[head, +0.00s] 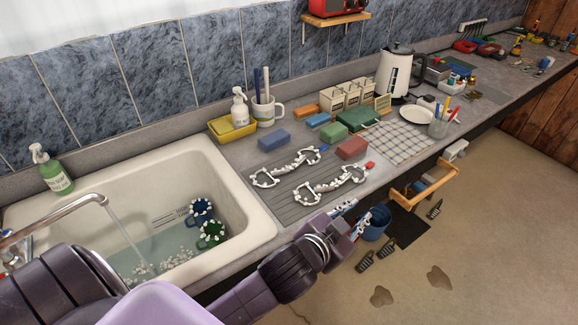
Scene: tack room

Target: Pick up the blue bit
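Two metal horse bits lie on the grey ribbed drainer (262,172) right of the sink. The farther one, with a small blue tip at its right end, looks like the blue bit (300,160). The nearer bit (325,186) has a red tip at its right end. My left gripper (354,216) is at the counter's front edge, to the right of and nearer than both bits. Its fingers are apart with nothing seen between them, and it touches neither bit. My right gripper is not in view.
The sink (240,215) holds water, a blue mug (201,208) and a green mug (211,235) under a running tap (60,215). A blue block (274,140) and a red block (352,148) flank the farther bit. A blue bucket (377,222) stands below the counter.

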